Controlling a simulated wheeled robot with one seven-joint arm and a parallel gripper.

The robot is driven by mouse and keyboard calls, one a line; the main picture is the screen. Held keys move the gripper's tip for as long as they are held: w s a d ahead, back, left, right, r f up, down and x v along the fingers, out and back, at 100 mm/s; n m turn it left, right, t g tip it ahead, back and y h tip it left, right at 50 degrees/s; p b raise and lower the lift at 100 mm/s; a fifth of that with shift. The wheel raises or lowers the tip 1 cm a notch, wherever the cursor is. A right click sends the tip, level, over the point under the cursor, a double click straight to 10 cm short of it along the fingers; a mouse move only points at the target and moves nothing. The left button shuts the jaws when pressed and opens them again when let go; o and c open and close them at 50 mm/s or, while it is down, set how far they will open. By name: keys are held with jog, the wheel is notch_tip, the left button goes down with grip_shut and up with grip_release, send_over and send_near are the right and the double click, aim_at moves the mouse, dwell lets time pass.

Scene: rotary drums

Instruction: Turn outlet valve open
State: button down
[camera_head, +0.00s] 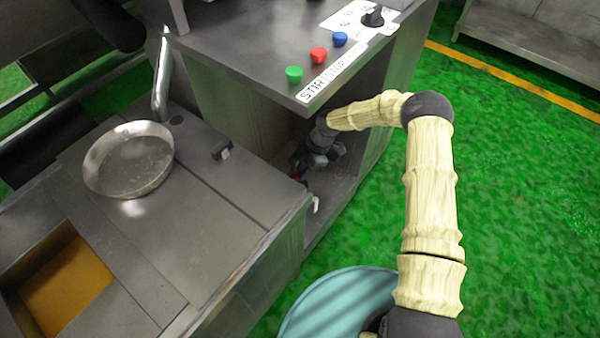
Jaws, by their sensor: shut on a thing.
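My gripper (318,160) reaches into the open recess under the control panel. It is shut at what looks like the outlet valve (297,172), a small part with a bit of red showing at the left of my gripper. The fingers and most of the valve are dark and hidden by the wrist and panel edge, so the handle's angle cannot be told. A small white piece (316,205) shows just below, at the edge of the metal counter.
The panel (250,45) above my wrist carries green (294,74), red (318,55) and blue (340,39) buttons and a black knob (373,17). A round metal basin (130,160) is on the counter at left. Green floor (500,200) is open at right.

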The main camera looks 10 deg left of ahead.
dwell(0.4)
jog(key=c, duration=1.3)
grip_release()
jog(key=shift+s, duration=0.15)
